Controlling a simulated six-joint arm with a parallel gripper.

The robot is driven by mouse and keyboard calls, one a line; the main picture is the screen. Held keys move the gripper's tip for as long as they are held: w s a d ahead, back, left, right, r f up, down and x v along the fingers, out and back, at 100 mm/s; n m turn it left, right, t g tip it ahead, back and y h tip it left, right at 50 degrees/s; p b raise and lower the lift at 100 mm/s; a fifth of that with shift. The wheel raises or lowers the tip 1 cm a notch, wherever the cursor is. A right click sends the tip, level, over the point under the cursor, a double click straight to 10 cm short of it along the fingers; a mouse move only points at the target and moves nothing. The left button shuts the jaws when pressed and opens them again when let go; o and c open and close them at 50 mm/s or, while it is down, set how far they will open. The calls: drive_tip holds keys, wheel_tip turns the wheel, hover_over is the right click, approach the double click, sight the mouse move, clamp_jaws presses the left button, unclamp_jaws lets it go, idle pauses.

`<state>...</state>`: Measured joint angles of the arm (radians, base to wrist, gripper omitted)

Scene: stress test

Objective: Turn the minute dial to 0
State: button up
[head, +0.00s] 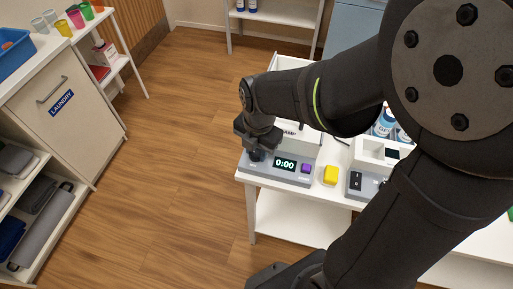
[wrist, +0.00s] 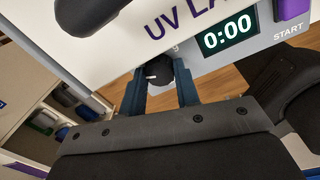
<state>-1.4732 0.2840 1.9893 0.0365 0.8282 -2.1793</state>
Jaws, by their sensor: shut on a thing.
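The minute dial is a dark round knob (wrist: 160,72) on the grey front panel of the UV lamp device (head: 318,178). A small white mark shows on it in the wrist view. My gripper (wrist: 160,84) is shut on the dial, one finger on each side of it. In the head view my gripper (head: 257,150) is at the left end of the panel and covers much of the dial. The display (head: 285,163) reads 0:00, and it also shows in the wrist view (wrist: 229,33). The purple START button (head: 305,168) is right of the display.
A yellow block (head: 330,175) stands right of the device on the white table (head: 248,190). A second device with a black switch (head: 355,181) is farther right, partly behind my arm. A laundry cabinet (head: 85,125) stands at the left, with open floor between.

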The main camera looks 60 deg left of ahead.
drive_tip(key=o, duration=1)
drive_tip(key=r, duration=1.7)
drive_tip(key=shift+w+d+r, duration=0.15)
drive_tip(key=shift+w+d, duration=0.05)
drive_tip(key=shift+d, duration=0.2)
drive_tip(key=f, duration=1.7)
drive_tip(key=shift+s+a+f, duration=0.2)
drive_tip(key=shift+a, duration=0.2)
